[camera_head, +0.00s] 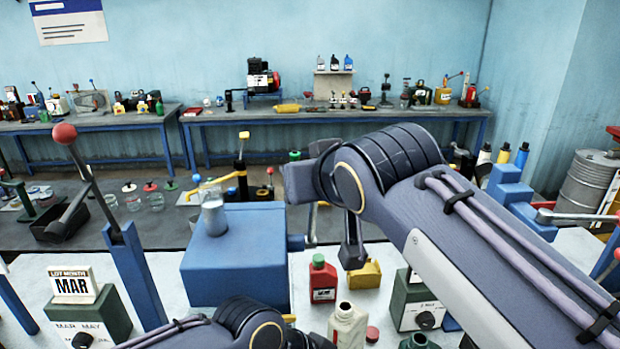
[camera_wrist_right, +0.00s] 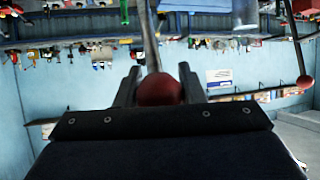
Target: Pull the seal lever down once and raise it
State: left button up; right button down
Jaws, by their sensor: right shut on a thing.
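My right gripper (camera_head: 333,232) reaches in from the right over the bench, its fingers pointing down in the head view. In the right wrist view, its fingers (camera_wrist_right: 158,90) are shut on a red ball knob (camera_wrist_right: 160,90) at the end of a grey lever rod (camera_wrist_right: 152,45). Another lever with a red knob (camera_head: 64,133) stands tilted on a blue post (camera_head: 135,270) at the left. Part of my left arm shows at the bottom edge; its fingers are out of view.
A red bottle (camera_head: 322,279), yellow can (camera_head: 364,274) and open cream bottle (camera_head: 347,325) stand near my right gripper.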

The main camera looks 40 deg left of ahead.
jog(key=shift+w+f+h, duration=0.1)
jog(key=shift+f+h, duration=0.2)
jog(key=shift+f, duration=0.2)
jog(key=c, duration=1.2)
grip_release()
jog(key=shift+o, duration=1.3)
jog(key=shift+w+a+r, duration=0.1)
jog(key=shift+w+r, duration=0.05)
jog(key=shift+r, duration=0.1)
jog(key=b+v, duration=0.2)
jog(key=v, duration=0.6)
